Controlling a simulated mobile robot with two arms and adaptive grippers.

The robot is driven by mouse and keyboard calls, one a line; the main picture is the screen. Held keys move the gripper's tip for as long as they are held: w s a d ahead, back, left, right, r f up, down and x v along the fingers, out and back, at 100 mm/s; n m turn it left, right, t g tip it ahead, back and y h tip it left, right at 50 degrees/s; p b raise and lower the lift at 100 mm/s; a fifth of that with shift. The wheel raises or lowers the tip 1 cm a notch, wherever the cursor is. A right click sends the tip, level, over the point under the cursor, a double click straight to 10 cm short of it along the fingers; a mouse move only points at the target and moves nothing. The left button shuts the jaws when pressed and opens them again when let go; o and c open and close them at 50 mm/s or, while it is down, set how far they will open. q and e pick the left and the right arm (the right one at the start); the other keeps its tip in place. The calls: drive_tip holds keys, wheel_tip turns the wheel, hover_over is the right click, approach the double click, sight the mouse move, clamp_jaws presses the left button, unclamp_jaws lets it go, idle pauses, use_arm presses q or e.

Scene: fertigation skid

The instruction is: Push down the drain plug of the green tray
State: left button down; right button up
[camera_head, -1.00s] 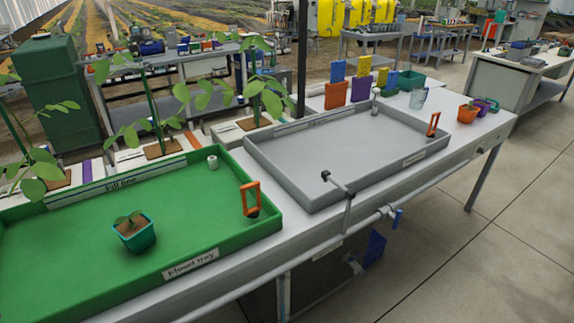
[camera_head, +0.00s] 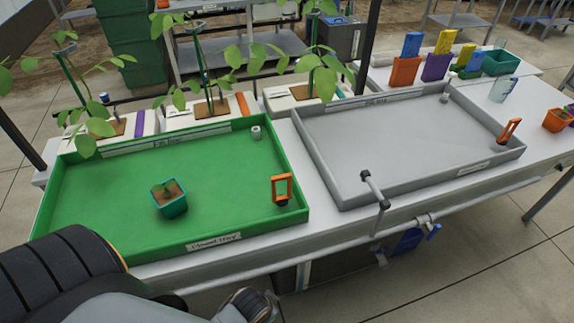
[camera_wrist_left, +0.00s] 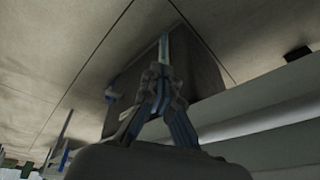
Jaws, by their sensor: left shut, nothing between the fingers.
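The green tray (camera_head: 110,210) lies on the bench at the left in the head view. Its orange-handled drain plug (camera_head: 282,187) stands upright inside the tray's front right corner, on a dark base. A small plant in a teal pot (camera_head: 169,198) and a white cylindrical fitting (camera_head: 256,132) are also in the tray. My left arm shows at the lower left, in front of the bench. In the left wrist view my left gripper (camera_wrist_left: 164,42) is shut and empty, with grey floor and the bench underside behind it. The plug is not seen there. My right gripper is not in view.
A grey tray (camera_head: 330,165) with its own orange handle (camera_head: 509,131) is to the right. A pipe (camera_head: 460,207) runs along the bench front. Tall seedlings stand behind the green tray.

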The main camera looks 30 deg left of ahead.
use_arm(q)
drive_tip(key=w+r+m+t+p, duration=0.2)
drive_tip(key=w+r+t, duration=0.35)
drive_tip(key=r, duration=0.85)
drive_tip(key=w+r+m+t+p, duration=0.1)
drive_tip(key=w+r+t+p, duration=0.15)
drive_tip(key=w+r, duration=0.85)
drive_tip(key=w+r+m+t+p, duration=0.15)
drive_tip(key=w+r+t, duration=0.4)
drive_tip(key=r, duration=1.05)
drive_tip(key=w+d+r+m+t+h, duration=0.3)
drive_tip(key=d+r+m+h, duration=0.35)
drive_tip(key=r, duration=0.35)
drive_tip(key=s+d+r+m+g+h, duration=0.2)
drive_tip(key=d+m+g+h, duration=0.7)
drive_tip(key=m, duration=0.6)
drive_tip(key=a+f+m+g+y, duration=0.4)
drive_tip(key=f+m+g+y, duration=0.3)
drive_tip(key=f, duration=0.7)
drive_tip(key=a+f+g+y, duration=0.2)
drive_tip(key=a+y, duration=0.6)
drive_tip(key=a, duration=1.5)
drive_tip(key=shift+w+f, duration=0.4)
drive_tip(key=shift+f, duration=0.15)
